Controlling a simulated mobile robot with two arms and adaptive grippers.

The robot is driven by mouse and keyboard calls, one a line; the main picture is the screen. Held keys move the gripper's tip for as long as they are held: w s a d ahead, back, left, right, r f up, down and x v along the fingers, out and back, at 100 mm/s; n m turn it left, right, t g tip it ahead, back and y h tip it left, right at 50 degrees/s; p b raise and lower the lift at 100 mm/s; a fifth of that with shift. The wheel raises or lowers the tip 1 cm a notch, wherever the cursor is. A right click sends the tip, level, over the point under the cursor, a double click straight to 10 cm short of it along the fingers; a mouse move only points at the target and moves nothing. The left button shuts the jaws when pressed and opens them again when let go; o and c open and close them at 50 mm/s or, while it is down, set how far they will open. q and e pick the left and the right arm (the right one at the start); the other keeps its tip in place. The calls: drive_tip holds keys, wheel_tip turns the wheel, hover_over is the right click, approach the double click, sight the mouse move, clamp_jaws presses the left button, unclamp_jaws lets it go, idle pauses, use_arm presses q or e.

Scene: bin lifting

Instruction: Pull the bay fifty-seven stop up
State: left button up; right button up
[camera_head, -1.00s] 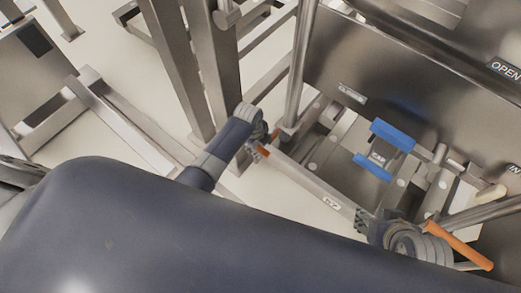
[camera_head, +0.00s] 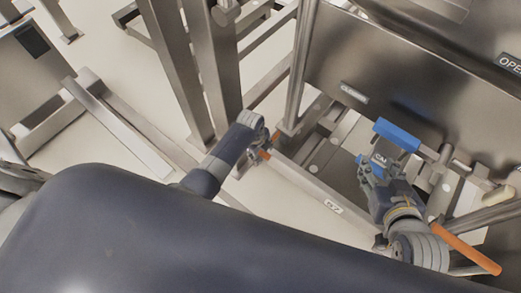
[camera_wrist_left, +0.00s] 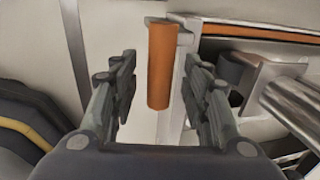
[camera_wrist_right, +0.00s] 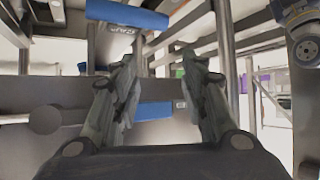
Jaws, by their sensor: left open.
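An orange cylindrical handle (camera_wrist_left: 159,65) stands between the two open fingers of my left gripper (camera_wrist_left: 160,85), with a gap on both sides. In the head view my left gripper (camera_head: 266,140) is at the left end of a metal rail, where a bit of the orange handle (camera_head: 264,155) shows. The rail carries a small label (camera_head: 333,207) that I cannot read surely. My right gripper (camera_head: 369,172) is at a blue-topped fixture (camera_head: 398,134). In the right wrist view its fingers (camera_wrist_right: 158,85) are apart, with a blue bar (camera_wrist_right: 155,110) seen beyond them.
A steel panel (camera_head: 400,80) stands behind the blue fixture. Another orange bar (camera_head: 468,250) lies beside my right wrist. Metal posts (camera_head: 210,70) rise close behind my left gripper.

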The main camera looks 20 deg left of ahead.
use_arm(q)
drive_tip(key=shift+c, duration=0.6)
clamp_jaws()
drive_tip(key=shift+r, duration=0.1)
use_arm(e)
drive_tip(key=shift+s, duration=0.1)
use_arm(q)
wheel_tip(320, 180, up, 4)
drive_tip(key=p, duration=0.5)
drive_tip(key=shift+r, duration=0.1)
use_arm(e)
drive_tip(key=s+d+f+g+h, duration=0.1)
drive_tip(key=s+d+f+g, duration=0.15)
drive_tip(key=s, duration=0.25)
drive_tip(key=s+d+f+g+h, duration=0.1)
drive_tip(key=s+f+g, duration=0.25)
drive_tip(key=s, duration=0.25)
use_arm(q)
wheel_tip(320, 180, up, 3)
drive_tip(key=p, duration=0.3)
drive_tip(key=shift+w+p, duration=0.1)
drive_tip(key=shift+p, duration=0.25)
use_arm(e)
wheel_tip(320, 180, down, 12)
drive_tip(key=g, duration=0.2)
drive_tip(key=shift+s+d, duration=0.25)
drive_tip(key=shift+s, duration=0.15)
